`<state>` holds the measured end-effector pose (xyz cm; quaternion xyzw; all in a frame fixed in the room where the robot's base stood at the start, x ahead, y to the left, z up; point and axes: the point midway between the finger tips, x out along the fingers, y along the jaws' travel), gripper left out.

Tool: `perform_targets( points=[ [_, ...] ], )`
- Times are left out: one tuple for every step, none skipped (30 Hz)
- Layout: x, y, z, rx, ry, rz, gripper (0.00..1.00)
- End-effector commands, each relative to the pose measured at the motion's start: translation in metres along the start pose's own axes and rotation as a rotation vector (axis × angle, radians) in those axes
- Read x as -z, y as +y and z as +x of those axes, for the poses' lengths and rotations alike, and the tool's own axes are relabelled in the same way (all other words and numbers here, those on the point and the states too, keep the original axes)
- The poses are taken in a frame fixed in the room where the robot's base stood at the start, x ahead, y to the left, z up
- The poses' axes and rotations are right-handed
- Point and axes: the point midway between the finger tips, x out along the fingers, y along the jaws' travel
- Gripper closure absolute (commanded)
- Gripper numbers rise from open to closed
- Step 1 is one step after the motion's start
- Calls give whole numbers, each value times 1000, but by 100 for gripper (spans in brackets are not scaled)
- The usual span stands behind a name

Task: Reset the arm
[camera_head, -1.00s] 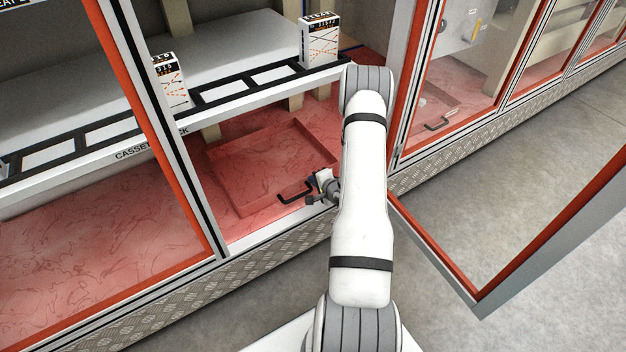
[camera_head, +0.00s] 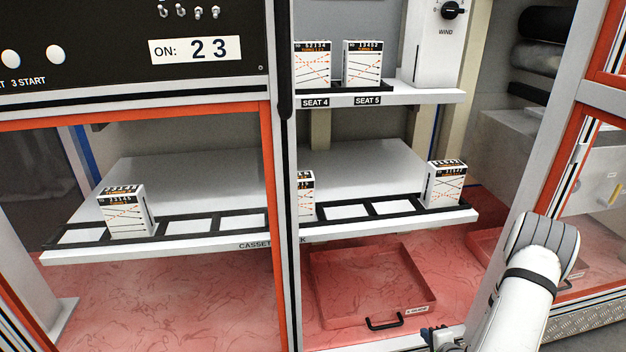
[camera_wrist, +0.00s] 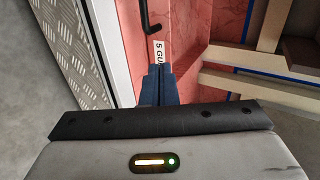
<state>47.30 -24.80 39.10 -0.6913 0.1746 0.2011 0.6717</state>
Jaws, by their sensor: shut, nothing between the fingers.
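My white arm (camera_head: 528,285) rises from the bottom right in the head view, bent at its grey joint. My gripper shows in the wrist view (camera_wrist: 158,84) with its dark blue fingers together and nothing between them. It points toward a black handle (camera_wrist: 150,25) and a white label (camera_wrist: 157,52) with partly hidden text. In the head view only a small part of the gripper shows at the bottom edge, near the front of the red tray (camera_head: 365,285).
A rack shelf (camera_head: 200,242) holds several white cassettes, one at its right end (camera_head: 446,184). An upper shelf (camera_head: 385,98) holds two more. A post (camera_head: 282,230) with orange-red trim divides the opening. Another frame post (camera_head: 555,120) stands right, beside my arm.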

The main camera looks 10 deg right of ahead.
Motion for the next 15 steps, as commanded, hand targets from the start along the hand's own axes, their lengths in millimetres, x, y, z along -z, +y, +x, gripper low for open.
perform_targets(
  points=[
    [1,-16,-4,-10,2,-34,100],
    [1,-25,-6,-23,4,-60,100],
    [1,-40,-9,-45,9,-104,100],
    [1,-53,-13,-65,11,-143,100],
    [2,-67,-16,-87,16,-185,100],
    [1,-87,-22,-119,20,-246,100],
    [0,-102,-27,-145,24,-293,100],
    [-1,-117,-33,-171,26,-339,100],
    [-4,-137,-40,-205,29,-400,100],
    [-5,-151,-46,-230,32,-442,100],
    [-8,-166,-53,-254,32,-484,100],
    [-12,-185,-62,-286,32,-537,100],
    [-14,-199,-70,-309,33,-575,100],
    [-18,-213,-78,-332,30,-613,100],
    [-24,-231,-89,-362,27,-662,100]
  ],
)
